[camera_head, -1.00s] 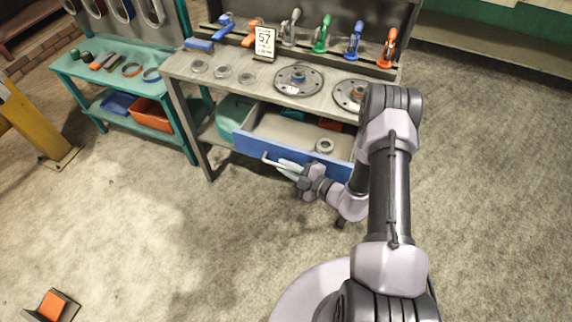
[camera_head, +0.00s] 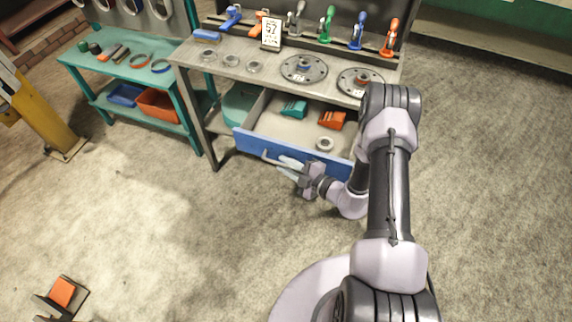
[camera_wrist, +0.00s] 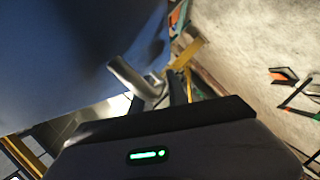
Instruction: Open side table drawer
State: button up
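The side table drawer has a blue front (camera_head: 250,145) and stands pulled well out from under the grey workbench (camera_head: 235,70). Its pale handle (camera_head: 268,158) runs along the front. My gripper (camera_head: 288,166) is at the right part of this handle, with its fingers around the bar. In the wrist view the blue drawer front (camera_wrist: 70,50) fills the upper left, and the handle (camera_wrist: 130,77) runs down to my fingers (camera_wrist: 168,92). The exact finger contact is partly hidden. Inside the drawer lie a teal block (camera_head: 294,108), an orange block (camera_head: 332,119) and a grey ring (camera_head: 325,143).
A teal table (camera_head: 110,75) with an orange bin (camera_head: 158,104) stands left of the bench. A yellow post (camera_head: 40,115) is at far left. An orange and dark object (camera_head: 62,293) lies at lower left. The floor in front of the drawer is clear.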

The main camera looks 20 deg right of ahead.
jog(key=p+v, duration=0.4)
jog(key=v, duration=1.3)
jog(key=shift+s, duration=0.25)
jog(key=shift+r, duration=0.1)
